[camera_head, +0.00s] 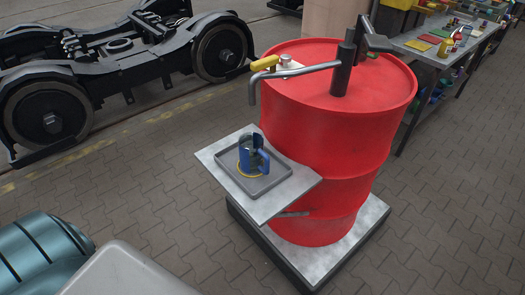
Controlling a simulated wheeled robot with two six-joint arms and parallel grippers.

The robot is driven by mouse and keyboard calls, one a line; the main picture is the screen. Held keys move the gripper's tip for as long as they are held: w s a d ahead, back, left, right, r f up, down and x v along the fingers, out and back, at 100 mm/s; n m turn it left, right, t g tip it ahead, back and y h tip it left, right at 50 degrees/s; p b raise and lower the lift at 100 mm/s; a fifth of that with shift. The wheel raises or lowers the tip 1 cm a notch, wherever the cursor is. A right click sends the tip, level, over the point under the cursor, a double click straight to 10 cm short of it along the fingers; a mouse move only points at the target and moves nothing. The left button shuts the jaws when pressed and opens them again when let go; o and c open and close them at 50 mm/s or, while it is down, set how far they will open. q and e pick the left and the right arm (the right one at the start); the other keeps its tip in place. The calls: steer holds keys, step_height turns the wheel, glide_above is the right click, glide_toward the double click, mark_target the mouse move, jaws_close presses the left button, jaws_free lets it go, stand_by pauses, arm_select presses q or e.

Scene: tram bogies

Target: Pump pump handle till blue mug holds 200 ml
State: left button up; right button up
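A blue mug (247,153) stands upright on a grey tray (226,160), inside a yellow ring mark, its handle toward the right. How much liquid it holds cannot be seen. A dark pump column (342,70) rises from the red drum (320,140). Its bent grey spout (300,71) reaches left and turns down above the mug, its end well clear of it. Neither of my grippers is in view.
The drum stands on a grey base (333,262). A tram bogie (120,55) is at the upper left, and a cluttered workbench (424,58) at the upper right. Paved floor between is free.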

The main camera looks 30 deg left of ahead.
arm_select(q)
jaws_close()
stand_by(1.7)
